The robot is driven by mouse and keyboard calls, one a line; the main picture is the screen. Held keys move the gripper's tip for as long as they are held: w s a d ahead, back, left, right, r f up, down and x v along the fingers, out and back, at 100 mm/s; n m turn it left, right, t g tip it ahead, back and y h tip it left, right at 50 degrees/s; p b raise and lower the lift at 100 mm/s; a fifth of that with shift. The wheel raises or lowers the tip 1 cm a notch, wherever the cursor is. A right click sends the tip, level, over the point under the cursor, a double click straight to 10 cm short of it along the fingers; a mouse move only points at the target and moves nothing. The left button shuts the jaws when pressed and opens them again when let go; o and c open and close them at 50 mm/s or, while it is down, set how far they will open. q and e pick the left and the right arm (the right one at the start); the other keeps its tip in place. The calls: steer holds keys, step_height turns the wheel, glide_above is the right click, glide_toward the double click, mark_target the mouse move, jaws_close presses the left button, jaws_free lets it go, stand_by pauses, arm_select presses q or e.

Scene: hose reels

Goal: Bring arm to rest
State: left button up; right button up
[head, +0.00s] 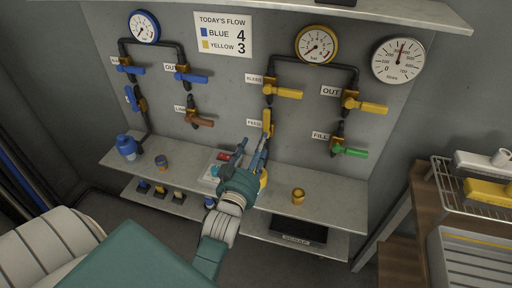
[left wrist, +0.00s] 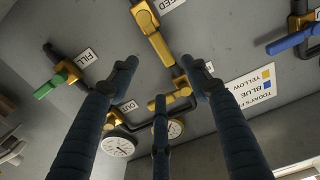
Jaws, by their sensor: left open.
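My left gripper (head: 252,150) is in the middle of the head view, in front of the valve panel and over the shelf. In the left wrist view its fingers (left wrist: 162,72) are spread apart with nothing between them, so it is open and empty. The yellow feed valve handle (head: 267,120) stands just above the fingertips in the head view. In the left wrist view a yellow handle (left wrist: 154,38) shows beyond the fingers; I cannot tell whether it touches them. My right gripper is not in view.
A shelf (head: 335,200) runs below the panel, with a blue fitting (head: 127,147) at left and a brass fitting (head: 298,196) at right. A wire rack (head: 450,190) stands far right. A white-and-grey hose reel-like shape (head: 45,250) is lower left.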

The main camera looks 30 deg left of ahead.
arm_select(q)
steer(key=s+d+f+m+g+h, duration=0.35)
steer(key=s+d+f+g, duration=0.35)
steer(key=s+f, duration=0.45)
steer(key=s+d+f+m+g+h, duration=0.1)
steer(key=s+d+f+g, duration=0.15)
steer(key=s, duration=0.45)
steer(key=s+d+f+m+g+h, duration=0.15)
steer(key=s+g, duration=0.25)
steer(key=s, duration=0.4)
step_height(320, 180, down, 26)
steer(key=s+d+g, duration=0.1)
steer(key=s+g, duration=0.1)
steer(key=s+a+f+y, duration=0.1)
steer(key=s+a+f, duration=0.2)
steer(key=s+f, duration=1.4)
steer(key=shift+s+g, duration=0.4)
steer(key=shift+g, duration=0.05)
